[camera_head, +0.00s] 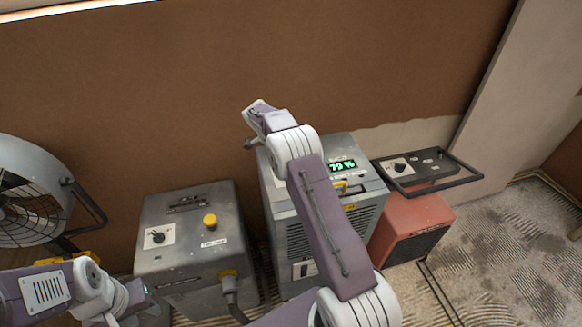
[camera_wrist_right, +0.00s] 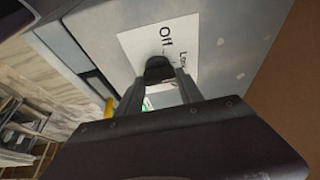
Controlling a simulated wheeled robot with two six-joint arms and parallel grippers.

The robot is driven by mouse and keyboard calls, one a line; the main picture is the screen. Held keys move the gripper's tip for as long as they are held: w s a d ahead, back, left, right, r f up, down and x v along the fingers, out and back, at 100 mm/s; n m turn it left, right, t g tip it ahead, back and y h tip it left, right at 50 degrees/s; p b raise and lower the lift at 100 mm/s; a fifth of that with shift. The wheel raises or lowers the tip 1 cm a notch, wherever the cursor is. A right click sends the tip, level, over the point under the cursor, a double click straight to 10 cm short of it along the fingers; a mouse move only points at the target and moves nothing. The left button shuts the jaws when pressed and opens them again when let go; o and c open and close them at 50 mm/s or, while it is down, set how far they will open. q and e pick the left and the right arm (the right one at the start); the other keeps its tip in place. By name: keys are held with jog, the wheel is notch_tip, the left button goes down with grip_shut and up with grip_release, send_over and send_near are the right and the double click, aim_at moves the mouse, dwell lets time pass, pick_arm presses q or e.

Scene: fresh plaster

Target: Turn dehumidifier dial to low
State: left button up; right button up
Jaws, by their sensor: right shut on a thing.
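The grey dehumidifier (camera_head: 367,184) stands mid-picture in the head view, its green display (camera_head: 342,166) reading 79 %. My right arm crosses in front of it and hides its dial there. In the right wrist view the black dial (camera_wrist_right: 157,66) sits on a white label (camera_wrist_right: 187,45) marked "Off" and "Low". My right gripper (camera_wrist_right: 160,78) is shut on the dial, one finger on each side. I cannot tell which mark the dial points to. My left gripper (camera_head: 138,300) is low at the left in the head view, away from the dehumidifier; its jaws are unclear.
A grey box (camera_head: 190,262) with a dial and yellow button stands left of the dehumidifier. A red heater (camera_head: 415,225) with a black frame handle stands close on its right. A fan (camera_head: 38,185) is at far left. Rough floor (camera_head: 500,265) is open at right.

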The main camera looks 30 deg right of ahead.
jog(key=o, duration=1.4)
jog(key=v, duration=0.9)
jog(key=shift+a, duration=0.1)
